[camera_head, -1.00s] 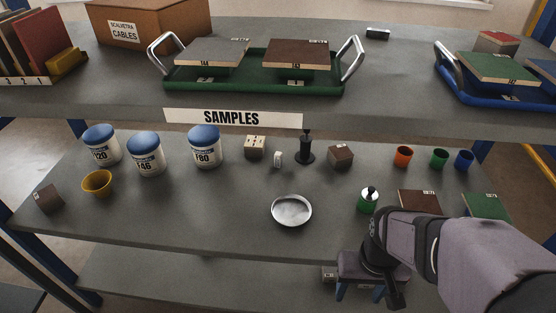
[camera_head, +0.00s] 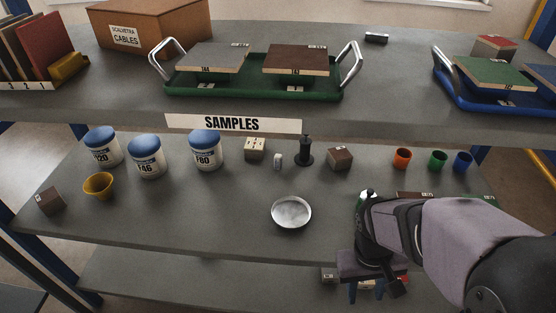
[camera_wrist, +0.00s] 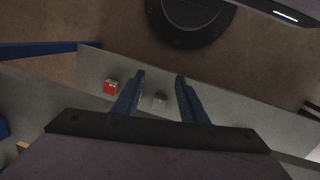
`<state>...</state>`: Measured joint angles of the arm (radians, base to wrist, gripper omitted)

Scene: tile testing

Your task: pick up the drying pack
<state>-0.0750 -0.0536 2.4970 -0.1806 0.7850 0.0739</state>
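My gripper (camera_head: 366,292) hangs in front of the middle shelf at the right, over the lower shelf. Its blue fingers point down and stand apart with nothing held. In the wrist view, a small pale grey item (camera_wrist: 160,98) shows between the open fingers (camera_wrist: 160,80), on the grey shelf below. It may be the drying pack, but it is too small and dark to be sure. In the head view, the gripper partly hides the small items beneath it.
A red-topped block (camera_wrist: 110,87) lies left of the fingers in the wrist view. A small labelled block (camera_head: 329,275) sits left of my gripper. On the middle shelf (camera_head: 230,235) are a round pale dish (camera_head: 291,212), blue-lidded jars (camera_head: 205,148) and small cups (camera_head: 438,159).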

